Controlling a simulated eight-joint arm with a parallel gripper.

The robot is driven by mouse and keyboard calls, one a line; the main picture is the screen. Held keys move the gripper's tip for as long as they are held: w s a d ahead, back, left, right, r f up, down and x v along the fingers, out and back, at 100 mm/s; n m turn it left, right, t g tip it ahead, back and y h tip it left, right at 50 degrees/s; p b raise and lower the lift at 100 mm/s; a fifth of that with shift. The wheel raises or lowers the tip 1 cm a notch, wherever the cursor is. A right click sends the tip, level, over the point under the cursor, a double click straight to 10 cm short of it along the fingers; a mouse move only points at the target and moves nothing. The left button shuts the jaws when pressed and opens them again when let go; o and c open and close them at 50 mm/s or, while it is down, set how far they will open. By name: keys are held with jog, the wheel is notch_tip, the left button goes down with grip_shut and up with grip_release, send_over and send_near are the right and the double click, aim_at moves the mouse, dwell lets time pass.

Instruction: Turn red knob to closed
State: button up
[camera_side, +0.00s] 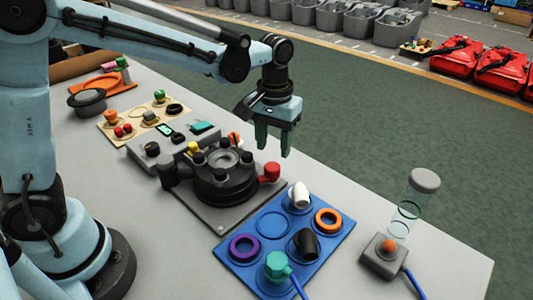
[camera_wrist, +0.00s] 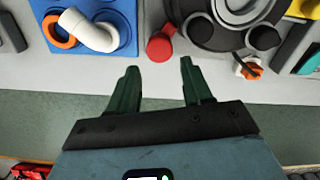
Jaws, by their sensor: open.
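The red knob (camera_side: 270,172) sticks out from the right side of a round black device (camera_side: 222,178) on a grey plate. In the wrist view the red knob (camera_wrist: 160,45) lies at the left of the black device (camera_wrist: 220,38), just beyond my fingertips. My gripper (camera_side: 273,147) hangs above the table behind the knob, with its fingers pointing down. In the wrist view my gripper (camera_wrist: 158,65) is open and empty, its two green fingers apart. The knob appears between the fingertip directions, nearer the left finger. I cannot see any contact with it.
A blue board (camera_side: 283,240) with rings, a white elbow (camera_side: 299,196) and a black fitting (camera_side: 305,243) lies in front of the device. A grey control box (camera_side: 175,140) stands to the left. A clear cylinder (camera_side: 405,215) stands at the right. The table's far edge is close behind.

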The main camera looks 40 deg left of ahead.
aim_at(274, 165)
jog(key=shift+f, duration=2.65)
jog(key=c, duration=0.8)
jog(key=shift+m, duration=1.6)
jog(key=o, duration=0.8)
